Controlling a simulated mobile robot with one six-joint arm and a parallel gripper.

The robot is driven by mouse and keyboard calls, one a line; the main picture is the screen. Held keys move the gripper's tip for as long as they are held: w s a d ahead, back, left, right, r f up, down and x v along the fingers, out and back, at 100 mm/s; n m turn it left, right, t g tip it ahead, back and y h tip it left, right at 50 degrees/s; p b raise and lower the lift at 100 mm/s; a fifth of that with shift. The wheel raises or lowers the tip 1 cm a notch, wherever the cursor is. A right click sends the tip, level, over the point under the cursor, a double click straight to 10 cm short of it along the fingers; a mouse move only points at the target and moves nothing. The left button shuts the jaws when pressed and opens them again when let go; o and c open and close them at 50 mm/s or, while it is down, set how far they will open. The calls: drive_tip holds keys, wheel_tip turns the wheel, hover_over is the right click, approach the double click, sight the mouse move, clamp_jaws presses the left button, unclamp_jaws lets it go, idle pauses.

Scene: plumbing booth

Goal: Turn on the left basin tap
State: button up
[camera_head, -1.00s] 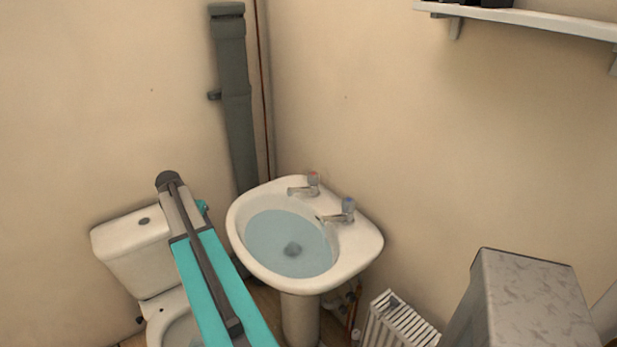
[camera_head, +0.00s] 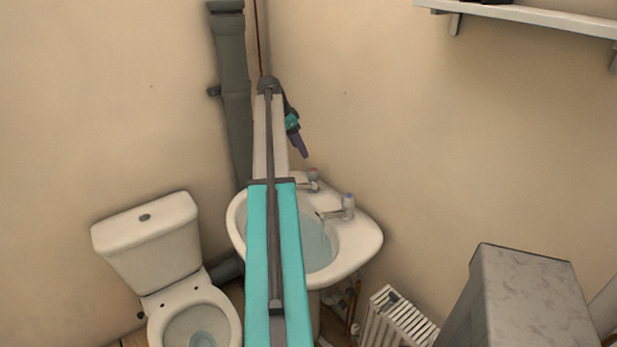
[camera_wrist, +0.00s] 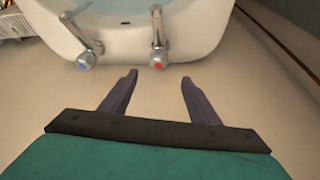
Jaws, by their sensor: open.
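The white basin (camera_head: 355,245) has two chrome taps at its back rim and bluish water inside. The left tap (camera_head: 313,177) has a red-marked top; in the wrist view it (camera_wrist: 158,50) lies just beyond the fingertips, roughly centred between them. The right tap (camera_head: 348,203) has a blue-marked top and shows to the left in the wrist view (camera_wrist: 87,57). My gripper (camera_head: 303,154) is open and empty, its dark fingers pointing down just above and behind the left tap. In the wrist view the fingers (camera_wrist: 159,77) appear apart from it.
A toilet (camera_head: 150,240) stands left of the basin. A grey pipe (camera_head: 234,110) runs up the corner. A radiator (camera_head: 395,320) and a grey box-like unit (camera_head: 525,295) stand at the right. A shelf (camera_head: 530,18) is high on the right wall.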

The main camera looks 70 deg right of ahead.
sight(312, 170)
drive_tip(key=shift+s+d+r, duration=0.1)
drive_tip(key=shift+s, duration=0.1)
idle(0.3)
drive_tip(key=shift+p+x, duration=1.95)
drive_tip(key=shift+x, duration=4.95)
